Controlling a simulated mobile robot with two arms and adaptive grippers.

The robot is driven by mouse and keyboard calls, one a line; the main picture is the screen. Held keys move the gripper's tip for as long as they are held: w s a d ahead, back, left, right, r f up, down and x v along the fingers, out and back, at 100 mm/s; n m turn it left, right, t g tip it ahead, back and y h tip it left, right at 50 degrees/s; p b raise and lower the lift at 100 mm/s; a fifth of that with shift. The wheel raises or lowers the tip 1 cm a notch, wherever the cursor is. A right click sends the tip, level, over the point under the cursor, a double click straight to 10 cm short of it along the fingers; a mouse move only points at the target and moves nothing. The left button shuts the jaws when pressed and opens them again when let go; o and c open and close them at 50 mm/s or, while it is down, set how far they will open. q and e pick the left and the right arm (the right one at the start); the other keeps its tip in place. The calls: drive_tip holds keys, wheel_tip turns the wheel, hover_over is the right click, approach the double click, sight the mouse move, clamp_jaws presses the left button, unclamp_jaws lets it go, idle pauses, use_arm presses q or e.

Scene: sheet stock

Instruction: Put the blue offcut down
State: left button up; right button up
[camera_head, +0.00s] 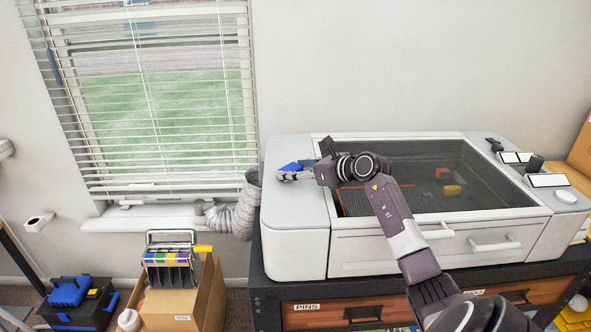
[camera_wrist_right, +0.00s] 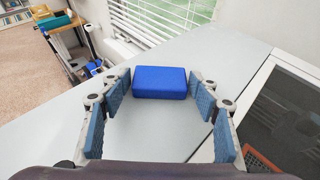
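The blue offcut (camera_head: 291,167) is a small rounded block on the pale grey left top of the white machine (camera_head: 295,215). It also shows in the right wrist view (camera_wrist_right: 160,82), lying flat on the grey surface. My right gripper (camera_head: 294,174) reaches over the machine to it. In the right wrist view the fingers (camera_wrist_right: 160,98) are spread, one on each side of the block's near end, with a visible gap on both sides. The gripper is open and not holding the block. My left gripper is not in view.
The machine's dark window (camera_head: 420,170) shows a red piece (camera_head: 442,172) and a yellow piece (camera_head: 452,190). A grey hose (camera_head: 240,215) and blinds (camera_head: 160,100) are left of the machine. Bare grey top surrounds the block. A cardboard box (camera_head: 178,305) stands lower left.

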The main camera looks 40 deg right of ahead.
drive_tip(key=shift+o, duration=0.8)
drive_tip(key=shift+r, duration=0.1)
